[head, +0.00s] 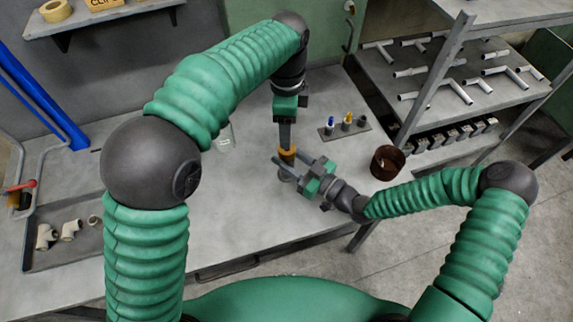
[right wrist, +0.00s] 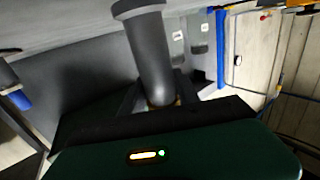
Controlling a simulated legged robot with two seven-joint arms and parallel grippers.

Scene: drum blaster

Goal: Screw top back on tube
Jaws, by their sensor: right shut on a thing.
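An orange top or band (head: 287,151) shows at the middle of the bench, with a short grey part (head: 288,174) below it. My left gripper (head: 285,135) reaches down from above, its dark end meeting the orange piece; whether its fingers are closed is hidden. My right gripper (head: 285,167) comes in from the right and is shut around the tube just below the orange piece. In the right wrist view, a grey flanged tube (right wrist: 150,50) runs down between the fingers. The join between top and tube is hidden.
A small rack (head: 345,130) with blue-tipped and yellow-tipped pieces stands behind. A brown cup (head: 387,163) stands near the right edge. A clear jar (head: 224,135) stands left, partly behind my left arm. A tray (head: 60,255) holds pale fittings. The front bench is clear.

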